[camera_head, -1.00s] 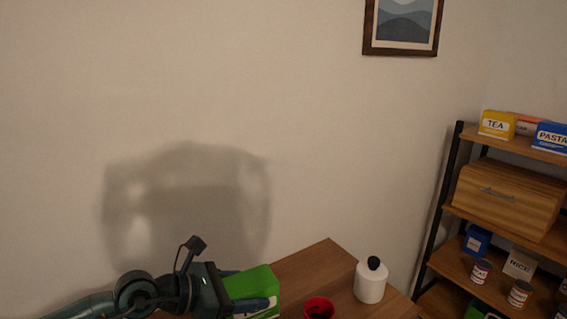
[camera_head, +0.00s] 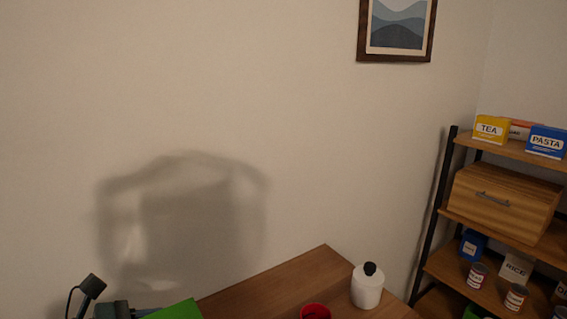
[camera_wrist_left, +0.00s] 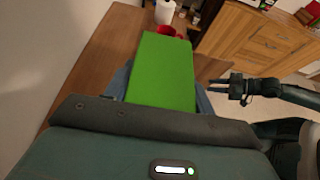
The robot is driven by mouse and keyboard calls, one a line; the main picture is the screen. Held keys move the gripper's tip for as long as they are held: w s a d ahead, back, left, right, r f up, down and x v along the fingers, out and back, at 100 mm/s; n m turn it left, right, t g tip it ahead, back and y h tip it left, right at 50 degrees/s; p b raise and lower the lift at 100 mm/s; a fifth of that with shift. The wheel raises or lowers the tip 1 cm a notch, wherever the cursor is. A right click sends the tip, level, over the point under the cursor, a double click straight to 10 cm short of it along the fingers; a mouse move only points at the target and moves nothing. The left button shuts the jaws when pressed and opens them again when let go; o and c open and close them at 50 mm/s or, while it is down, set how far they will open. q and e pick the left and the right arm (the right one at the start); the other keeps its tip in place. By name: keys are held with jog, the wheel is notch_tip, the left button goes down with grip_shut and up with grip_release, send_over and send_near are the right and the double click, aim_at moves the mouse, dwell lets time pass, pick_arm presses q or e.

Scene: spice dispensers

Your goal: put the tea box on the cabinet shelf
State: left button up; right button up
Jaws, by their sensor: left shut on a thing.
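My left gripper (camera_wrist_left: 162,92) is shut on a green box (camera_wrist_left: 165,68), with a finger along each side of it. No label shows on the box's visible face. In the head view only a green corner of the box (camera_head: 176,311) and part of my gripper show at the bottom edge. A yellow box marked TEA (camera_head: 490,129) stands on the top board of the shelf unit (camera_head: 470,139) at the right. My right gripper (camera_wrist_left: 220,85) shows in the wrist view, empty, right of the green box; its opening is too small to judge.
A white lidded jar (camera_head: 366,290) and a red cup (camera_head: 315,312) stand on the wooden table (camera_head: 262,290). A blue PASTA box (camera_head: 545,142) stands right of the yellow one. The unit holds a wooden drawer box (camera_head: 503,201), with cans (camera_head: 477,275) and a RICE box (camera_head: 515,267) below.

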pick_arm(q)
jog(key=shift+s+a+f, duration=0.3)
jog(key=shift+s+a, duration=0.1)
jog(key=shift+a, duration=0.3)
jog(key=shift+w+r+t, duration=0.1)
jog(key=shift+t, duration=0.2)
dwell(0.6)
dwell(0.4)
dwell(0.3)
